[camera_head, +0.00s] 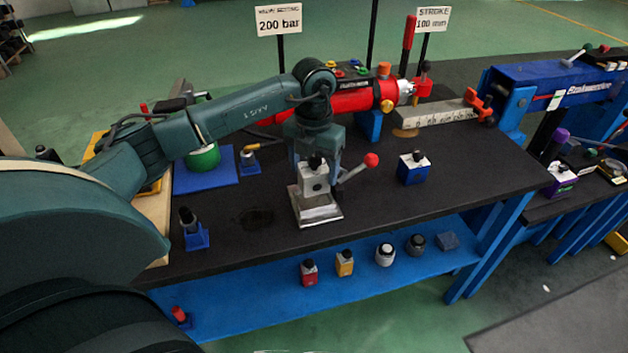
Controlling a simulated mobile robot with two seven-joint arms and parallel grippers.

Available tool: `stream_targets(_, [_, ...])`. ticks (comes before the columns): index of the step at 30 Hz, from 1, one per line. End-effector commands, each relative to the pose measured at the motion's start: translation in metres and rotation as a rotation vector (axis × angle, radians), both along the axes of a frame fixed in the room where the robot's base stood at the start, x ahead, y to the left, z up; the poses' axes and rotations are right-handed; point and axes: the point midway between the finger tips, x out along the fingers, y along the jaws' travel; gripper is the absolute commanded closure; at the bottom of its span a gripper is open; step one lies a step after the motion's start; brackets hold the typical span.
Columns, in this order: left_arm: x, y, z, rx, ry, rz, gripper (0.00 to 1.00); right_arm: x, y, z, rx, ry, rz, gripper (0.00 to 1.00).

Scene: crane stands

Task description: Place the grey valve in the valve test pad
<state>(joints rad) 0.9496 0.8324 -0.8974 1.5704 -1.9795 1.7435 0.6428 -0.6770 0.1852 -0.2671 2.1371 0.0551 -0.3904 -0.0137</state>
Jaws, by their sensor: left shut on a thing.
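My left arm reaches in from the left. My left gripper (314,158) points down over the middle of the black bench and is shut on the grey valve (314,181), a light grey block with a dark top. The valve is directly above a silver metal base (320,212), which looks like the valve test pad. I cannot tell whether the valve touches the base. A lever with a red ball (371,160) sticks out to the right beside the valve; its mounting is hidden. My right gripper is not in view.
A blue block with a dark knob (413,168) stands to the right. A red cylinder (350,98) lies behind. A green can on a blue mat (220,178) and a small blue stand (196,236) are to the left. The lower blue shelf (240,298) holds several small parts.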

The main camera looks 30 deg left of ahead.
Motion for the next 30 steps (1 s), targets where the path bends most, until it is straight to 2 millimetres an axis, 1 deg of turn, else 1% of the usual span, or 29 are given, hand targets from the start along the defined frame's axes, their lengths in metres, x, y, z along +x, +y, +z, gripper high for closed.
stream_targets(2, [0.001, 0.000, -0.002, -0.002, -0.004, 0.000, 0.82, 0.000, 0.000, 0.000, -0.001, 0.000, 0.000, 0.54])
stream_targets(5, [0.001, 0.000, -0.010, -0.003, -0.003, -0.001, 0.82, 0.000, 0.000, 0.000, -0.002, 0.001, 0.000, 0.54])
stream_targets(9, [0.000, 0.000, -0.028, -0.002, -0.001, -0.001, 0.82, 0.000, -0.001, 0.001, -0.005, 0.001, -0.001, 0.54])
stream_targets(12, [0.001, 0.000, -0.037, -0.003, -0.004, -0.002, 0.82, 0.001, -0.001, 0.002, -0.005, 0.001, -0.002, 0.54])
stream_targets(23, [0.001, 0.000, -0.042, -0.002, -0.006, -0.002, 0.82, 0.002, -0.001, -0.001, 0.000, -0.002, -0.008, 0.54])
stream_targets(24, [0.000, 0.000, -0.043, 0.000, -0.002, -0.002, 0.27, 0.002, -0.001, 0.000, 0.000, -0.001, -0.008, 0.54])
stream_targets(30, [0.000, 0.000, -0.043, 0.000, -0.001, -0.002, 0.11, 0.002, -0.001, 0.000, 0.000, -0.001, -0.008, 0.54])
